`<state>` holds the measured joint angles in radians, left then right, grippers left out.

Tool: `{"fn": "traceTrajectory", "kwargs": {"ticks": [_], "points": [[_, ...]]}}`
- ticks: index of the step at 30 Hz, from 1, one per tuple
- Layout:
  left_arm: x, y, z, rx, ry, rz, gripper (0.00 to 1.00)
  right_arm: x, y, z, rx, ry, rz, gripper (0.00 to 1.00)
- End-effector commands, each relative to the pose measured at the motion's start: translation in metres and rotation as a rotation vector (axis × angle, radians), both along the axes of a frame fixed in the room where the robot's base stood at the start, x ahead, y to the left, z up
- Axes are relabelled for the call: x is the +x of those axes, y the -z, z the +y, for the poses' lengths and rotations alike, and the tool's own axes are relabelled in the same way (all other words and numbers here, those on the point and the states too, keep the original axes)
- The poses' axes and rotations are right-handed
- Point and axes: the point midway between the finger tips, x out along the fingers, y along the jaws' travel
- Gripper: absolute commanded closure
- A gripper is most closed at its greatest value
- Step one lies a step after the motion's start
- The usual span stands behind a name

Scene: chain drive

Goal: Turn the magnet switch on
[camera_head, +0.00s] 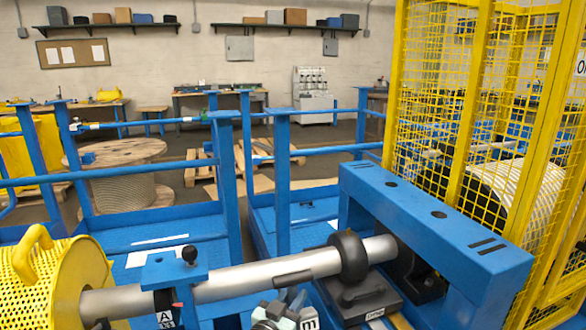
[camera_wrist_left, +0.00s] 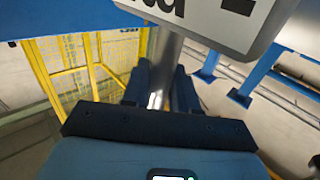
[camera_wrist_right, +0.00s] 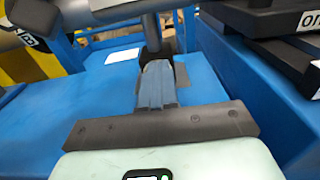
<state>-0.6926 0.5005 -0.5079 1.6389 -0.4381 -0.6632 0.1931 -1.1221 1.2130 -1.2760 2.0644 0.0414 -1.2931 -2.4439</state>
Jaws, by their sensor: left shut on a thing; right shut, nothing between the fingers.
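I cannot pick out the magnet switch for sure. In the left wrist view my left gripper (camera_wrist_left: 163,75) has its two dark fingers on either side of a grey metal bar (camera_wrist_left: 167,52) and is shut on it. Where the fingers touch is partly hidden.
A black ring (camera_head: 348,256) sits on the shaft, over a black block (camera_head: 362,298). A blue frame (camera_head: 430,215) and yellow mesh cage (camera_head: 480,110) stand at the right. A yellow perforated guard (camera_head: 40,285) is at lower left. Blue railings (camera_head: 281,180) stand behind.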

Motion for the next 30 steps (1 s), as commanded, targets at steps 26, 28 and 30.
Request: {"fn": "traceTrajectory", "kwargs": {"ticks": [26,28,30], "points": [[0.0,0.0,0.0,-0.001,0.0,-0.002,1.0,-0.016,-0.006,-0.012,0.0,-0.002,0.001,1.0],[0.0,0.0,0.0,-0.001,0.0,-0.002,1.0,-0.024,-0.006,-0.015,0.0,-0.002,0.001,1.0],[0.0,0.0,0.0,-0.001,0.0,-0.002,1.0,-0.032,-0.006,-0.017,0.0,-0.002,0.001,1.0]]}}
